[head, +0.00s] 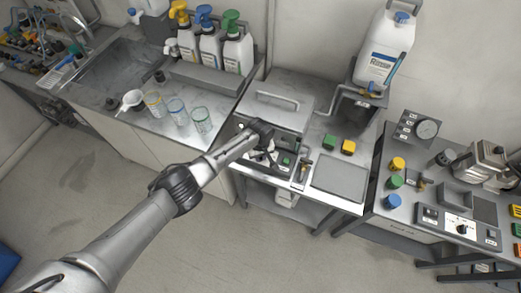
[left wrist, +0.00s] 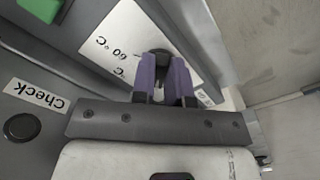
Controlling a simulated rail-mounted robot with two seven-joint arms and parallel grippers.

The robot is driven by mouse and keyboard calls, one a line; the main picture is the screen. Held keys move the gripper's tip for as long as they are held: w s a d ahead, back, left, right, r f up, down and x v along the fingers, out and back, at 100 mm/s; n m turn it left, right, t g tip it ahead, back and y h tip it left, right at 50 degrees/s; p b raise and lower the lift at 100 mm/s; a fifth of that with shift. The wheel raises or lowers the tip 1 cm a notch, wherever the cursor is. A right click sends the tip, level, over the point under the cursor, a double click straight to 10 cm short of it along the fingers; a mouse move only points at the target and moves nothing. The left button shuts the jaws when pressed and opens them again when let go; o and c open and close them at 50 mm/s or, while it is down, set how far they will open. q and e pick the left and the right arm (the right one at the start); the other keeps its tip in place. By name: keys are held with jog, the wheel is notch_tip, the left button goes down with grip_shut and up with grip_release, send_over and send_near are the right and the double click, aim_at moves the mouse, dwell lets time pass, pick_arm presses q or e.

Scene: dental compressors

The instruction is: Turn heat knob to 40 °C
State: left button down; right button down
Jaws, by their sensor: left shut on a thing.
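My left gripper (head: 268,156) is over the front control panel of the metal unit with the lidded tank (head: 283,98). In the left wrist view, its two purple fingers (left wrist: 165,80) are shut on the dark heat knob (left wrist: 160,54). The fingers cover most of the knob, so its pointer direction cannot be read. A white scale plate (left wrist: 125,40) beside the knob shows "60 °C" and a second, partly hidden "°C" mark. My right gripper is in neither view.
A "Check" label (left wrist: 36,95) and a dark round button (left wrist: 22,127) are near the fingers. Green (head: 329,142) and yellow (head: 348,147) blocks stand right of the tank. Glasses (head: 177,111) and pump bottles (head: 211,42) stand on the left counter. The floor in front is clear.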

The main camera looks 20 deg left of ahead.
pick_arm(q)
jog(key=m, duration=0.4)
jog(key=shift+p, duration=0.35)
jog(key=shift+a+r+m, duration=0.1)
jog(key=shift+m, duration=1.7)
jog(key=c, duration=1.1)
grip_release()
jog(key=shift+s, duration=0.1)
jog(key=shift+r+p, duration=1.7)
jog(key=shift+r, duration=5.15)
jog(key=shift+m, duration=0.4)
